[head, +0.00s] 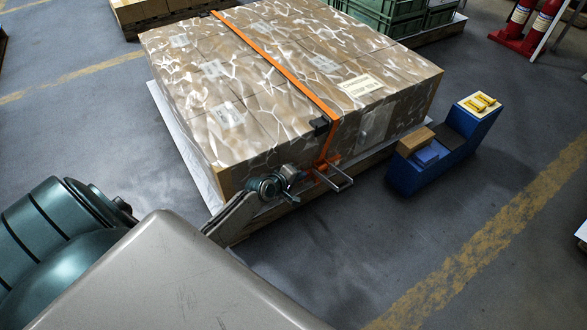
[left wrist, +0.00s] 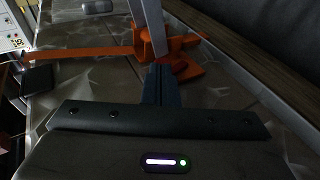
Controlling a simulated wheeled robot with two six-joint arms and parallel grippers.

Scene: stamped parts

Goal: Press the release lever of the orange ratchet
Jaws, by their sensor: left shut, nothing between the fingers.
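The orange ratchet (head: 325,163) sits at the front edge of the wrapped load, at the lower end of the orange strap (head: 272,62). Its grey metal handle (head: 343,181) sticks out toward me. My left gripper (head: 304,177) is shut and empty, just left of the ratchet. In the left wrist view, the shut fingers (left wrist: 159,80) point at the orange ratchet (left wrist: 183,66), with the pale metal handle (left wrist: 150,28) rising just beyond the tips. I cannot tell whether they touch it. The release lever cannot be made out clearly. My right gripper is not in view.
The wrapped stack of cartons (head: 290,70) rests on a pallet. Green crates (head: 385,18) and red cylinders (head: 530,25) stand at the back.

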